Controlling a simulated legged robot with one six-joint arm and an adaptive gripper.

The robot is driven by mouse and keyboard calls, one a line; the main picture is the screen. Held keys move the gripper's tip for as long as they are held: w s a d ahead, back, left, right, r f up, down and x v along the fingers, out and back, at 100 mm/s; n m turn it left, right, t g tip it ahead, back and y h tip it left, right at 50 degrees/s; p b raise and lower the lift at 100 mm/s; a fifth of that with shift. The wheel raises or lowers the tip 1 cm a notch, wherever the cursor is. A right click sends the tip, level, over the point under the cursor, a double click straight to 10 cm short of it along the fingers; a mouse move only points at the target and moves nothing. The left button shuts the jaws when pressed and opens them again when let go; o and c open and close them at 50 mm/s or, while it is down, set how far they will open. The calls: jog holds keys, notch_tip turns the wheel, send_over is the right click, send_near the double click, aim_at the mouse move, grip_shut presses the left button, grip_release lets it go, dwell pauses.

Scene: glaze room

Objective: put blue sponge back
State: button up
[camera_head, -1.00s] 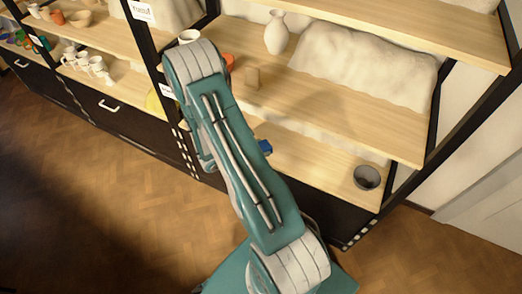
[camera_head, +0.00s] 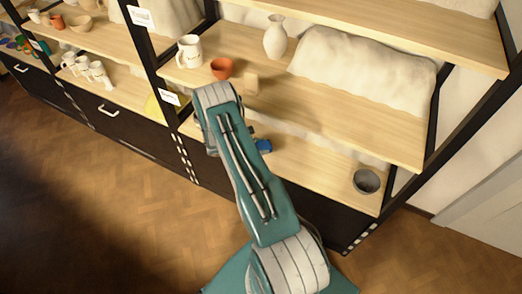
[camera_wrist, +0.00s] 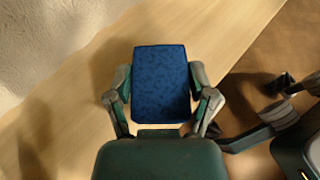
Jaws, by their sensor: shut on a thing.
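The blue sponge (camera_wrist: 161,82) is between the two fingers of my gripper (camera_wrist: 162,98) in the wrist view, and my gripper is shut on it. Pale wooden shelf board (camera_wrist: 75,100) shows beneath and around it; whether the sponge touches the board I cannot tell. In the head view a small part of the blue sponge (camera_head: 263,146) shows just right of my arm, over the lower shelf (camera_head: 315,168). My gripper is mostly hidden behind my arm there.
A grey bowl (camera_head: 366,181) stands at the lower shelf's right end. The middle shelf above holds a white mug (camera_head: 189,51), an orange pot (camera_head: 221,68), a small tan block (camera_head: 251,83) and a white vase (camera_head: 275,37). Lower shelf is bare between sponge and bowl.

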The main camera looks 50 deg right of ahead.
jog(key=shift+w+d+f, duration=0.2)
jog(key=shift+w+f, duration=0.15)
jog(key=shift+f, duration=0.15)
jog(key=shift+w+d+f, duration=0.2)
jog(key=shift+w+f, duration=0.15)
jog(key=shift+f, duration=1.65)
jog(key=shift+f, duration=0.1)
jog(key=o, duration=0.9)
jog(key=shift+c, duration=0.2)
